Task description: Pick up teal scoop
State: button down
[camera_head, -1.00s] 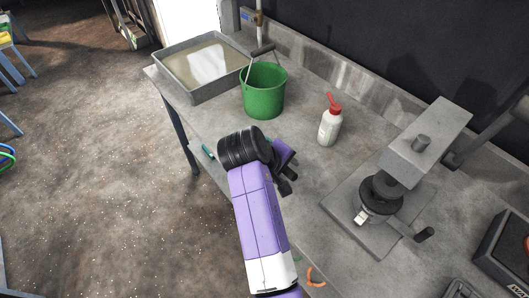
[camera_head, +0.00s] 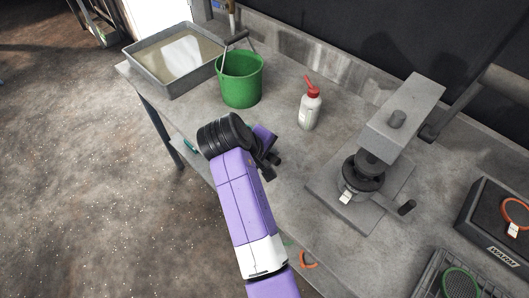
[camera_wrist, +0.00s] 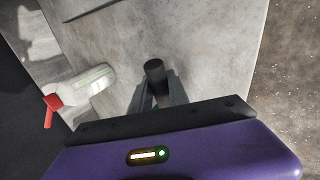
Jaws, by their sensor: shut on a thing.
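My gripper (camera_head: 268,163) is over the front part of the grey bench. In the wrist view its fingers (camera_wrist: 158,95) are closed around a dark cylindrical thing (camera_wrist: 154,70), seen nearly end-on. I cannot tell whether this is part of the teal scoop. In the head view a small teal piece (camera_head: 190,146) shows at the bench's front edge, left of my black wrist. My arm hides most of what is around it, so I cannot tell whether it is the scoop.
A green bucket (camera_head: 240,82) and a grey tray (camera_head: 150,72) stand at the back left of the bench. A white bottle with a red cap (camera_head: 310,107) stands right of my gripper.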

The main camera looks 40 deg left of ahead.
notch_tip(320, 180, up, 20)
jog(key=b, duration=0.1)
jog(key=shift+f, duration=0.25)
dwell(0.5)
